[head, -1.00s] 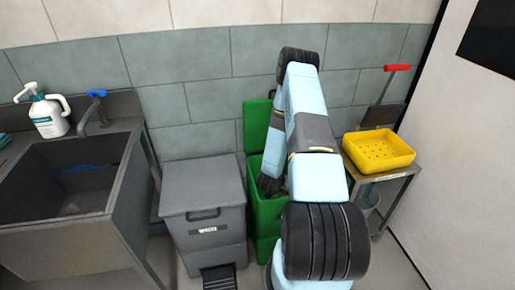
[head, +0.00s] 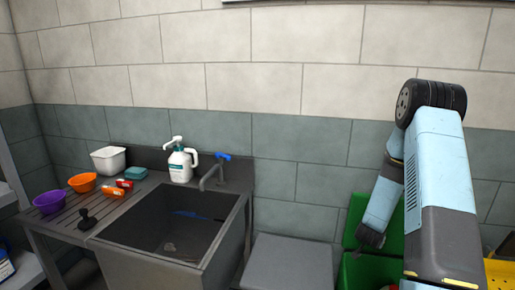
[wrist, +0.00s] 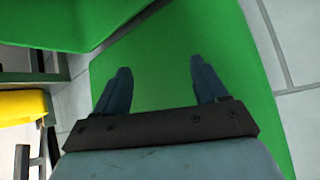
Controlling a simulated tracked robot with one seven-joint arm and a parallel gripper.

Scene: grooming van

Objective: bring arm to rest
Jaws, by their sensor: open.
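My gripper (wrist: 160,88) is open, with its two dark fingers apart and nothing between them in the wrist view. Behind the fingers is a green surface of the green bin (wrist: 215,60). In the head view my gripper (head: 371,238) hangs at the end of my bent arm, in front of the raised green lid and above the bin's opening. The lower part of the green bin (head: 368,272) is cut off by the frame edge. I cannot tell whether the fingers touch the bin.
A grey lidded bin (head: 290,262) stands left of the green one. Further left is a sink (head: 150,262) with a blue-handled tap (head: 215,170), a white spray bottle (head: 181,165) and bowls. A yellow tray (head: 498,270) is at the right. A tiled wall closes the back.

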